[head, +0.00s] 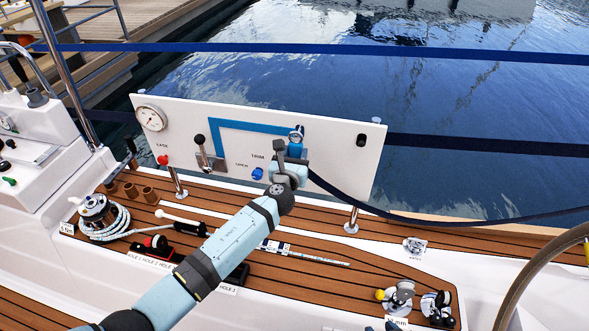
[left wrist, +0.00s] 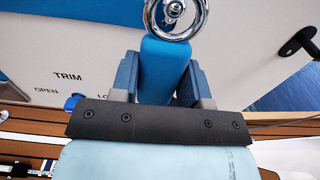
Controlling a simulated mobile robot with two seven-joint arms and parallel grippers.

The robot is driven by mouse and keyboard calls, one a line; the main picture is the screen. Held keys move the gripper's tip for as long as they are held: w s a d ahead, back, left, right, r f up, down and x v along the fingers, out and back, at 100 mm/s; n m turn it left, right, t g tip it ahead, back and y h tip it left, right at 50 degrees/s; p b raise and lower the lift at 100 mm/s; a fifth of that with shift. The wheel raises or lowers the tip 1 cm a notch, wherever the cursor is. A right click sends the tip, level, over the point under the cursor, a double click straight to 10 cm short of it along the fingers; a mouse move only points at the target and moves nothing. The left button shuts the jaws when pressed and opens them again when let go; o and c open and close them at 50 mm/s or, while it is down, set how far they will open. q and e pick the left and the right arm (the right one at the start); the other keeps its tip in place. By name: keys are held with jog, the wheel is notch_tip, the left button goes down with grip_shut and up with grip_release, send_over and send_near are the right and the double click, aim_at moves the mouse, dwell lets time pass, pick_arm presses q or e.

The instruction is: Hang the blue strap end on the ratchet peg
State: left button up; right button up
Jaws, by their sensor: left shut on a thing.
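My left gripper (head: 290,160) reaches in front of the white panel. It is shut on a blue strap end (left wrist: 165,70), which stands between the two blue fingers in the left wrist view. A chrome ring (left wrist: 172,14) is at the far tip of this piece, with a round chrome part inside it. I cannot tell whether the ring is around a peg or only in front of one. A dark navy strap (head: 430,217) sags from beside the gripper to the right. A small blue-grey part at the bottom edge (head: 391,325) may be my right gripper; its jaws cannot be read.
The white panel (head: 340,165) carries a gauge (head: 151,118), a black-knobbed lever (head: 201,142), a blue knob (head: 257,173) and a black peg (head: 362,140). A rope winch (head: 97,213) stands left. Chrome fittings (head: 400,293) are at lower right, and a wheel rim (head: 535,270) is at far right.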

pick_arm(q)
jog(key=shift+b+x, duration=0.4)
jog(key=shift+x, duration=0.4)
jog(key=shift+w+d+f+b, duration=0.1)
jog(key=shift+w+f+b, duration=0.4)
jog(key=shift+b, duration=0.05)
dwell(0.7)
jog(key=shift+w+f+b, duration=0.15)
jog(key=shift+f+b, duration=0.25)
dwell(1.0)
jog(key=o, duration=1.3)
